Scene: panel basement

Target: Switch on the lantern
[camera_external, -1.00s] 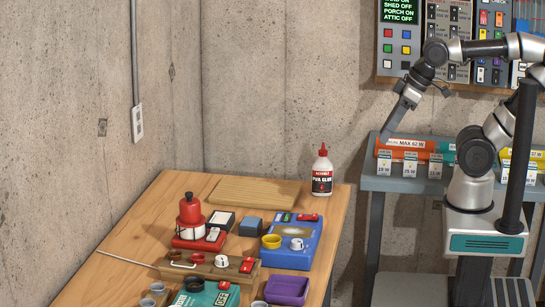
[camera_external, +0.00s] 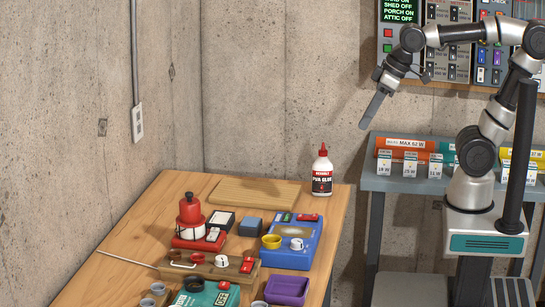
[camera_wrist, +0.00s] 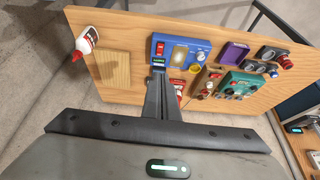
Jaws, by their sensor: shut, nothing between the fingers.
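The red lantern (camera_external: 191,211), with a dark cap and a pale band, stands upright on a red base at the left of the wooden workbench (camera_external: 127,224). A small pale-and-red part sits at the right of its base; too small to tell whether it is a switch. In the wrist view only a bit of red shows beside my fingers, perhaps the lantern, mostly hidden. My gripper (camera_external: 364,125) is shut and empty, in the air right of and above the bench, well apart from the lantern. It also shows in the wrist view (camera_wrist: 159,76).
A glue bottle (camera_external: 322,172) stands at the bench's back right by a wooden board (camera_external: 254,192). A blue device (camera_external: 287,257), a wooden box (camera_external: 240,272), a teal device (camera_external: 205,297) and a purple tray (camera_external: 288,290) crowd around the lantern's front and right. Concrete walls stand behind.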

